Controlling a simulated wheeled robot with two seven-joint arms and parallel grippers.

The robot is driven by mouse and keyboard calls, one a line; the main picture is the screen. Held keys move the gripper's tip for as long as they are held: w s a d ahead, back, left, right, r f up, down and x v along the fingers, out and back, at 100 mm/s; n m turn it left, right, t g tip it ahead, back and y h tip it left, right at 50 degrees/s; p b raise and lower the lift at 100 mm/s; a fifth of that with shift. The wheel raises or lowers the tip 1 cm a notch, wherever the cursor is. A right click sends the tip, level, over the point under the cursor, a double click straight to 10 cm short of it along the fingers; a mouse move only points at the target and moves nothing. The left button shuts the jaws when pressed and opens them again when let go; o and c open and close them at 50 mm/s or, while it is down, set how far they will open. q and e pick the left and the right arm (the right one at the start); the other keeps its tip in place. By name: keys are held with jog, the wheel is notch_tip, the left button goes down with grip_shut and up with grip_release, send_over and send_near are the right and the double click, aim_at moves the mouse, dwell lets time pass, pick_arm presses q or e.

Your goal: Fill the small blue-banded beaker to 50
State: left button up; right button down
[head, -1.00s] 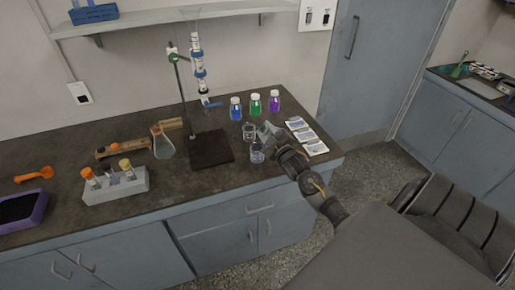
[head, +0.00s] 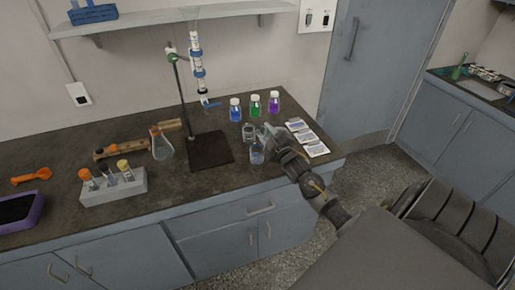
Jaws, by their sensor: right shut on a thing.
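Two small clear glass vessels stand close together at the right end of the bench. The rear beaker (head: 249,132) is near the left tip of my right gripper (head: 264,135). The front beaker (head: 257,155) has a bluish tint and is just below the gripper. My right gripper is shut on a small glass beaker, but its fingers partly hide the contact, and I cannot tell for certain which beaker it holds. The blue band and any fill level are too small to read. My left gripper is out of view.
Blue (head: 235,109), green (head: 255,106) and purple (head: 274,103) bottles stand behind the beakers. Label cards (head: 307,138) lie to the right. A burette (head: 197,65) on a stand with a dark base (head: 210,152), a flask (head: 161,145) and a tube rack (head: 114,188) are left.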

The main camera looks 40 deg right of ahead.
jog(key=shift+f+n+b, duration=0.1)
jog(key=shift+n+b, duration=0.25)
jog(key=shift+n, duration=0.05)
dwell(0.4)
jog(key=shift+r+n+b, duration=0.3)
jog(key=shift+n+b, duration=0.15)
jog(key=shift+n, duration=0.45)
dwell(1.6)
jog(key=shift+a+n+y+b, duration=0.1)
jog(key=shift+n+y+b, duration=0.2)
jog(key=shift+n+b, duration=0.5)
dwell(1.7)
jog(key=shift+a+r+n, duration=0.15)
jog(key=shift+r+n, duration=0.15)
jog(key=shift+n, duration=0.7)
dwell(1.2)
